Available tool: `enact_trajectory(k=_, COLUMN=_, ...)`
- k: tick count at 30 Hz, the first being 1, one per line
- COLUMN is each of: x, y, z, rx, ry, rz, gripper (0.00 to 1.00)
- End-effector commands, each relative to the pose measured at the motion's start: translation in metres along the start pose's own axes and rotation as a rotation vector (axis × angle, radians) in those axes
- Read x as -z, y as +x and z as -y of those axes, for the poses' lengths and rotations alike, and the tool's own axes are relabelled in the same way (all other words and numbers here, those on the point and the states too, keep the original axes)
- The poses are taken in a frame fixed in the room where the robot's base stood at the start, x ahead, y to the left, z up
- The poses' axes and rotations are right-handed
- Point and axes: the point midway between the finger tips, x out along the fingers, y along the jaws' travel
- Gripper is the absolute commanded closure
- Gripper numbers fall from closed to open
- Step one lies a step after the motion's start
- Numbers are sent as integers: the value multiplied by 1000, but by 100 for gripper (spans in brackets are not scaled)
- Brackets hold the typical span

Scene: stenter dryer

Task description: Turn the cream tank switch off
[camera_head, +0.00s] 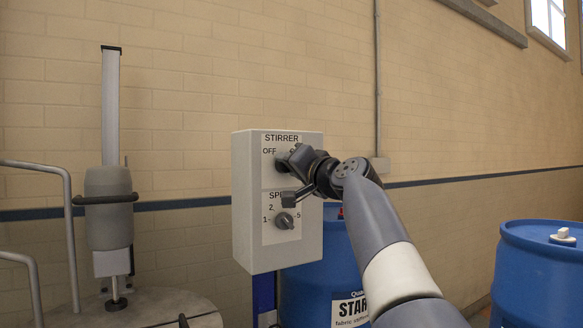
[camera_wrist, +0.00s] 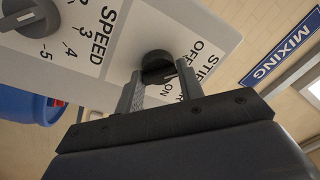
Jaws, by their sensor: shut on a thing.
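A pale control box (camera_head: 248,215) stands in the middle of the head view. Its upper label reads STIRRER with OFF at the left; its lower label reads SPEED and has its own grey dial (camera_head: 284,221). My gripper (camera_head: 290,166) covers most of the stirrer switch in the head view. In the wrist view the round black stirrer switch (camera_wrist: 156,60) sits between the fingers of my gripper (camera_wrist: 160,80), which are shut on it. OFF and ON are printed beside it. I cannot tell for sure which mark the switch points to.
A grey stirrer unit (camera_head: 109,195) stands over a round tank top (camera_head: 150,306) at the left, with metal rails (camera_head: 68,220) beside it. Blue drums stand behind the box (camera_head: 310,285) and at the right (camera_head: 540,270). A blue MIXING sign (camera_wrist: 283,47) is on the wall.

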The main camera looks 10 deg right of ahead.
Motion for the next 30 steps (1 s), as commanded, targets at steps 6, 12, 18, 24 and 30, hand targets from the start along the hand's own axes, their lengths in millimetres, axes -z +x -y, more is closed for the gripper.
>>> enact_trajectory(k=6, x=-3, y=1, z=-4, rx=-6, ry=1, rz=7, gripper=54)
enact_trajectory(k=12, x=-2, y=1, z=-2, rx=-3, ry=1, rz=3, gripper=44)
enact_trajectory(k=18, x=-1, y=-2, z=-1, rx=-2, ry=1, rz=1, gripper=44)
enact_trajectory(k=24, x=-1, y=-25, z=-2, rx=-2, ry=-1, rz=-3, gripper=44)
enact_trajectory(k=30, x=-2, y=-64, z=-3, rx=-3, ry=-1, rz=-2, gripper=44)
